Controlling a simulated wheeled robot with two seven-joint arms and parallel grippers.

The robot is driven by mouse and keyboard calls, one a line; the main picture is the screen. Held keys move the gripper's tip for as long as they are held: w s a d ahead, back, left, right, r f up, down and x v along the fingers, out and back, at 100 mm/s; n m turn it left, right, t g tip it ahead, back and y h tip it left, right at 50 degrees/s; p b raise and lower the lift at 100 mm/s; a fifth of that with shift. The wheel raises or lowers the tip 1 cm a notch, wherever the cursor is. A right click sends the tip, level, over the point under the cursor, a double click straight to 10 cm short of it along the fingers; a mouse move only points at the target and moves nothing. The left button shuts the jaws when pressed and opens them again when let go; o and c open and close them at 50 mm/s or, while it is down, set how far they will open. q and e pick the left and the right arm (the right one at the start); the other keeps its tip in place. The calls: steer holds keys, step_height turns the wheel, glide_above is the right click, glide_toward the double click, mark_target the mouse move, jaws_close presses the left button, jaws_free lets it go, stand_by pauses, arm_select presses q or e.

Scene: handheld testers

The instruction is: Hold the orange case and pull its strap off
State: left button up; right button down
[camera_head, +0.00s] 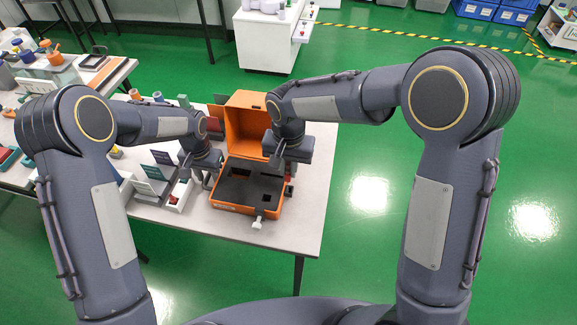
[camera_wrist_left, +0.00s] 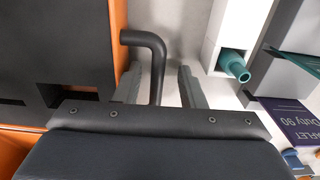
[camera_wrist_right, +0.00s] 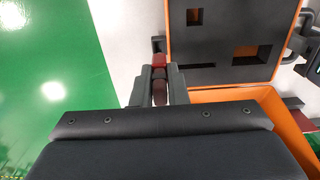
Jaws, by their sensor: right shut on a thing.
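The orange case (camera_head: 229,207) lies open on the white table, its lid raised at the back and a dark insert with cut-outs (camera_wrist_right: 245,38) inside. My left gripper (camera_wrist_left: 160,85) is at the case's left side, its fingers apart on either side of a black bent handle (camera_wrist_left: 148,37); a gap shows beside the handle. My right gripper (camera_wrist_right: 159,82) is at the case's right side, shut on a dark red strap piece (camera_wrist_right: 159,60). Its brownish part lies between the fingers. Most of the strap is hidden by the gripper, so I cannot tell how it is attached.
White holders with dark cards (camera_head: 163,160) stand left of the case, near my left gripper. A pale piece (camera_head: 258,222) sticks out at the case's front. Another table (camera_head: 105,78) with several tools is at the left. The white table (camera_head: 313,180) is bare right of the case.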

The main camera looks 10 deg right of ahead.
arm_select(q)
step_height(320, 180, up, 12)
stand_by(0.5)
